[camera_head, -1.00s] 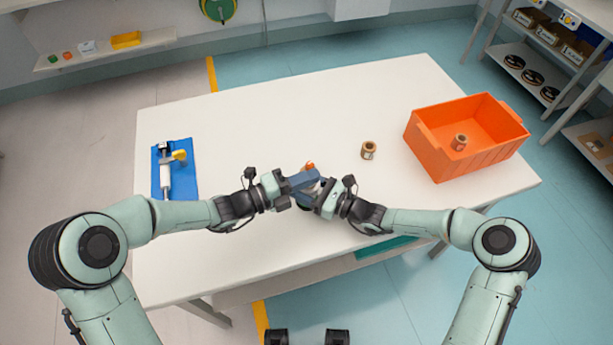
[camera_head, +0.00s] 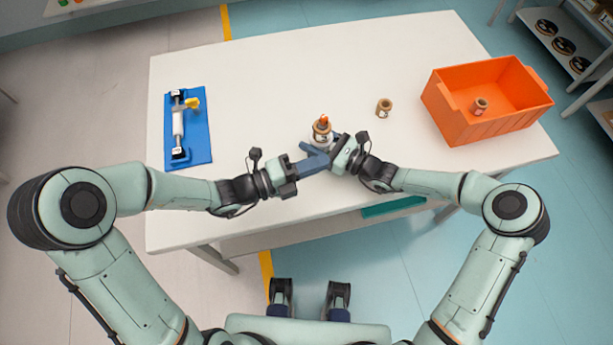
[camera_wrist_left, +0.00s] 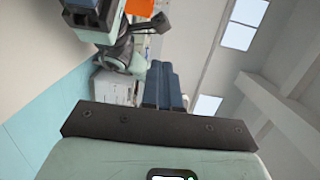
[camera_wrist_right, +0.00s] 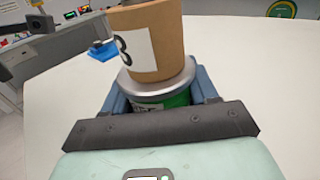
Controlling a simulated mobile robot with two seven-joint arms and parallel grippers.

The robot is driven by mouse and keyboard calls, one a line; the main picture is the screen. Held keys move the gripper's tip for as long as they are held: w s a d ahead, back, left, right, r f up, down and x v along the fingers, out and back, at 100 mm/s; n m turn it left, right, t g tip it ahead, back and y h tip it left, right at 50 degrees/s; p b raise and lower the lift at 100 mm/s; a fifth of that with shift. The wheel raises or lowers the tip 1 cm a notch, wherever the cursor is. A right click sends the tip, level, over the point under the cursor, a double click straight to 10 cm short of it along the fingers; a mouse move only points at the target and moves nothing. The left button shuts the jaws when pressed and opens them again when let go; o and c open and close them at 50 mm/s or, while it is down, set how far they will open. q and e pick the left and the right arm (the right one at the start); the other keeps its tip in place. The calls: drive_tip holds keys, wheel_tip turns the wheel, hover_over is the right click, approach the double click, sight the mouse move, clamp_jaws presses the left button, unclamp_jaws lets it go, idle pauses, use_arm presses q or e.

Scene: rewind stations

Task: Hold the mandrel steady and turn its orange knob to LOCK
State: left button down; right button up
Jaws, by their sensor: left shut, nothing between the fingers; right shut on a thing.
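The mandrel stands upright near the table's front edge, with a brown cardboard core (camera_head: 322,133) on it and an orange knob (camera_head: 324,119) on top. In the right wrist view the core (camera_wrist_right: 153,45) bears a white label with a 3. It sits on a grey flange over a green base (camera_wrist_right: 165,101). My right gripper (camera_head: 318,146) is shut on the mandrel's base, its blue fingers either side below the flange. My left gripper (camera_head: 326,160) is shut and empty, in front of the mandrel and apart from the knob. The knob's markings are too small to read.
A blue plate (camera_head: 200,148) with a white roller and yellow handle lies at the table's left. Another brown core (camera_head: 384,107) stands right of the mandrel. An orange crate (camera_head: 470,130) at the right holds a core (camera_head: 480,106). The table's back middle is clear.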

use_arm(q)
drive_tip(key=s, duration=0.1)
drive_tip(key=s+a, duration=0.1)
drive_tip(key=s, duration=0.1)
drive_tip(key=s+a, duration=0.1)
drive_tip(key=shift+s, duration=0.25)
use_arm(e)
drive_tip(key=o, duration=1.3)
